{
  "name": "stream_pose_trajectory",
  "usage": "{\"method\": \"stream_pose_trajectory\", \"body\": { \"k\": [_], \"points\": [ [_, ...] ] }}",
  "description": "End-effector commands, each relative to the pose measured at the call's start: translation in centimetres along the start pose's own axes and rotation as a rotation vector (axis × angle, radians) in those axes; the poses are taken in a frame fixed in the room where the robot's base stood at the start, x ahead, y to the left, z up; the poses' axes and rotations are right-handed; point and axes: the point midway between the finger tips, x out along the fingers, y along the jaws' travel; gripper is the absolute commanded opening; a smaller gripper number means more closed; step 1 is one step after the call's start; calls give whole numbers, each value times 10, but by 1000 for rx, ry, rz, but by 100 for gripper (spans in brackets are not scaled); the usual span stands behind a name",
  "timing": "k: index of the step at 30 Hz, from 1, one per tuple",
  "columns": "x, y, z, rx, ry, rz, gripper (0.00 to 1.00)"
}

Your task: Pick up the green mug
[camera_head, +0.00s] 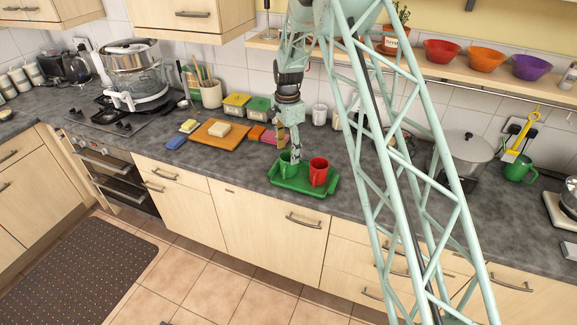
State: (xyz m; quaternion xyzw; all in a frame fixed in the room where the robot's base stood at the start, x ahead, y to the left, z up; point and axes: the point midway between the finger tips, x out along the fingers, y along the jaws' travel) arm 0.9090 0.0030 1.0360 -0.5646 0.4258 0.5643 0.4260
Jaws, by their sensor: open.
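A green mug (284,170) stands on a green tray (306,190) on the grey counter, its upper part partly hidden by my gripper. A red mug (319,172) stands to its right on the same tray. My gripper (289,151) points down right at the green mug and is open. One finger overlaps the mug's rim; I cannot tell whether it is inside, in front of or touching the mug. Another green mug (517,168) stands far right by the wall, with a yellow utensil (519,142) above it.
A cutting board (215,138) with a pale block lies left of the tray, with yellow and green containers (258,107) behind. A lidded pot (465,153) stands to the right. A shelf with bowls (486,58) hangs above.

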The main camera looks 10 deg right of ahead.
Motion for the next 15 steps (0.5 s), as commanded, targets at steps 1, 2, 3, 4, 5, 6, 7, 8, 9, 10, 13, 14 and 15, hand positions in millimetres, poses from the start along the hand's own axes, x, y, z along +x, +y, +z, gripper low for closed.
{"method": "stream_pose_trajectory", "body": {
  "k": [1, 2, 3, 4, 5, 6, 7, 8, 9, 10, 13, 14, 15],
  "points": [
    [0, 0, 0, 0, 0, 0, 60],
    [1, 0, 0, 0, 0, 0, 60],
    [1, 0, 0, 0, 0, 0, 60],
    [1, 0, 0, 0, 0, 0, 60],
    [1, 0, 0, 0, 0, 0, 60],
    [1, 0, 0, 0, 0, 0, 60],
    [1, 0, 0, 0, 0, 0, 60],
    [1, 0, 0, 0, 0, 0, 60],
    [1, 0, 0, 0, 0, 0, 60],
    [1, 0, 0, 0, 0, 0, 60],
    [3, 0, 0, 0, 0, 1, 60],
    [4, 1, 0, 0, 0, 1, 60],
    [6, 1, 0, 0, -1, 2, 60]
  ]
}}
